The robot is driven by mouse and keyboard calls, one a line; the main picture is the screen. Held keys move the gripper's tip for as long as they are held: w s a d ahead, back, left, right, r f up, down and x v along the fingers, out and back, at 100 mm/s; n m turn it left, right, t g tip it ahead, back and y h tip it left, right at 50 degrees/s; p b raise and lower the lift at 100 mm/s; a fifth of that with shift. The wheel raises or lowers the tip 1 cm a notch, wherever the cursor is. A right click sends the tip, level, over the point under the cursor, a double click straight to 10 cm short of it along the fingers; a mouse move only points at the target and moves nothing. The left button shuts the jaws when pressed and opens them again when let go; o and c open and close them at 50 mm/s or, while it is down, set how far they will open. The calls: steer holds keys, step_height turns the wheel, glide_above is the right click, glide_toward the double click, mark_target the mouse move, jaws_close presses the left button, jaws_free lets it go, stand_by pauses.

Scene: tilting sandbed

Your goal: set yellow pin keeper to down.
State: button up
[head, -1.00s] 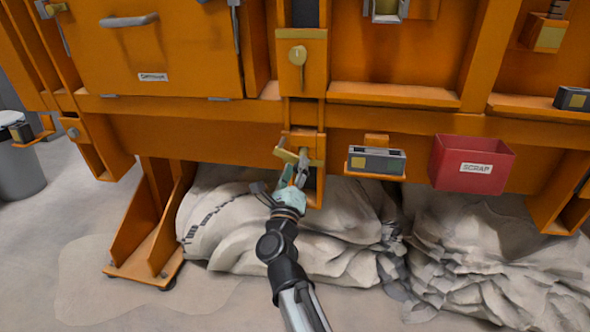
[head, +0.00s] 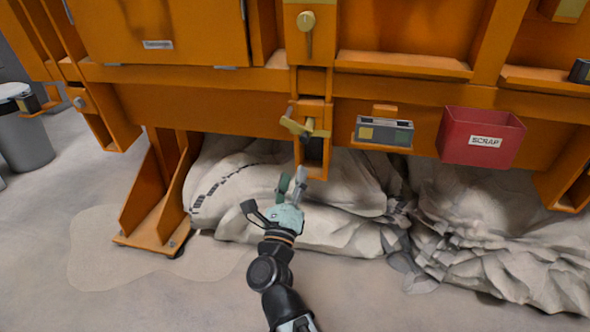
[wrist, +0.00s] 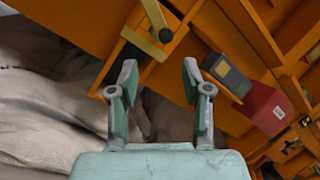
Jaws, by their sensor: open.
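The yellow pin keeper (head: 297,126) is a flat yellow bar on a small orange bracket at the lower middle of the orange frame. It lies nearly level, tilted slightly, across a grey pin. In the wrist view the keeper (wrist: 148,45) is beyond the fingertips, with a yellow arm and a dark round knob. My gripper (head: 292,183) is open and empty, below the keeper and apart from it. In the wrist view my gripper (wrist: 158,78) has its two fingers spread, with nothing between them but the background.
A red SCRAP bin (head: 482,137) and a grey box on a shelf (head: 384,131) are right of the bracket. Another yellow knob (head: 306,21) is above. Crumpled pale sacks (head: 240,185) fill the space under the frame. Floor at the lower left is clear.

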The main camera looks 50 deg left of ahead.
steer(key=c, duration=0.5)
steer(key=shift+w+d+r+p, duration=0.1)
steer(key=shift+r+p, duration=0.2)
steer(key=shift+p, duration=0.05)
jaws_close()
steer(key=w+d+r+n+g+p, duration=0.25)
steer(key=w+r+n+p, duration=0.25)
steer(key=r+p, duration=0.5)
steer(key=w+d+r+n+g+y+p, duration=0.1)
steer(key=w+d+r+n+g+p, duration=0.15)
steer(key=w+r+n+p, duration=0.65)
steer(key=w+d+r+g+p, duration=0.1)
steer(key=d+r+g+p, duration=0.15)
steer(key=r+p, duration=0.8)
steer(key=n+g+h+p, duration=0.35)
steer(key=n+g, duration=0.35)
steer(key=n, duration=0.4)
glide_toward(307, 134)
steer(key=w+a, duration=0.3)
steer(key=w, duration=0.1)
steer(key=shift+s+a+f+p, duration=0.15)
steer(key=shift+s+a+f, duration=0.4)
steer(key=shift+f, duration=0.2)
steer(key=shift+s+a+f+p, duration=0.15)
steer(key=shift+s+a+f, duration=0.4)
steer(key=shift+f, duration=0.25)
